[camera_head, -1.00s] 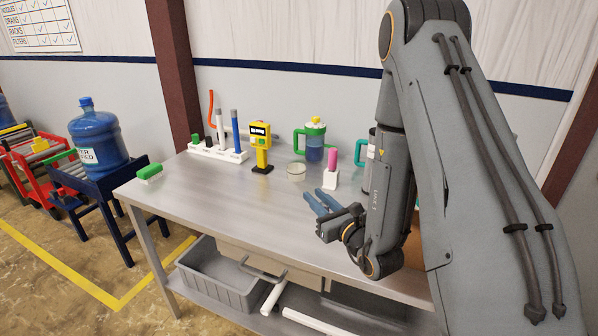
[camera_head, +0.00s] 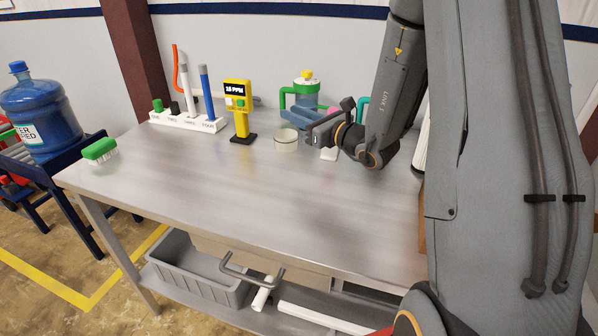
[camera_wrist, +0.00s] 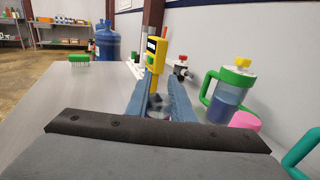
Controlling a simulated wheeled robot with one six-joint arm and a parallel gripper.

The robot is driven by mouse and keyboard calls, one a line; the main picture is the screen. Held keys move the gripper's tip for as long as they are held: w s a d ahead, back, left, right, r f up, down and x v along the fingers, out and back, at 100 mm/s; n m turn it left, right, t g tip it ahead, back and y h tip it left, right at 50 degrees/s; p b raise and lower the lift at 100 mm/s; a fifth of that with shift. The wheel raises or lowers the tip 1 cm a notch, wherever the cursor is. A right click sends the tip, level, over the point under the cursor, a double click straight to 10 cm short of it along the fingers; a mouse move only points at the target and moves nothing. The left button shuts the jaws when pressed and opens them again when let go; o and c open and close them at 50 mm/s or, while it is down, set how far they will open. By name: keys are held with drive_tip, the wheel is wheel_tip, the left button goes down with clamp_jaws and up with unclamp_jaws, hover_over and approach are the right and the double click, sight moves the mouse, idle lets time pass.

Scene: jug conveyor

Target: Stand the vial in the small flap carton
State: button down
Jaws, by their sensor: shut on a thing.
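My gripper (camera_head: 287,115) is at the back of the steel table, pointing left, just above the round glass dish. In the wrist view the blue fingers (camera_wrist: 158,88) are shut on a small, clear and dark thing (camera_wrist: 157,106), which looks like the vial but is mostly hidden between them. In the head view the fingers hide it. I cannot make out the small flap carton for certain. A brown strip (camera_head: 421,232) beside my arm at the table's right could be part of a carton.
A yellow meter (camera_head: 239,110) stands just beyond the fingertips. The glass dish (camera_head: 286,138), the green-handled jug (camera_head: 305,92) and a pink item (camera_wrist: 245,121) are close around my gripper. A white rack (camera_head: 190,122) and green brush (camera_head: 100,150) are left. The table's front middle is clear.

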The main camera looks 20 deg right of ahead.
drive_tip(key=w+d+b, duration=0.1)
drive_tip(key=w+b, duration=0.1)
drive_tip(key=p, duration=0.1)
hover_over(298, 162)
drive_tip(key=shift+f, duration=4.7)
drive_tip(key=shift+f, duration=0.15)
drive_tip(key=c, duration=1.5)
unclamp_jaws()
drive_tip(key=shift+c, duration=0.2)
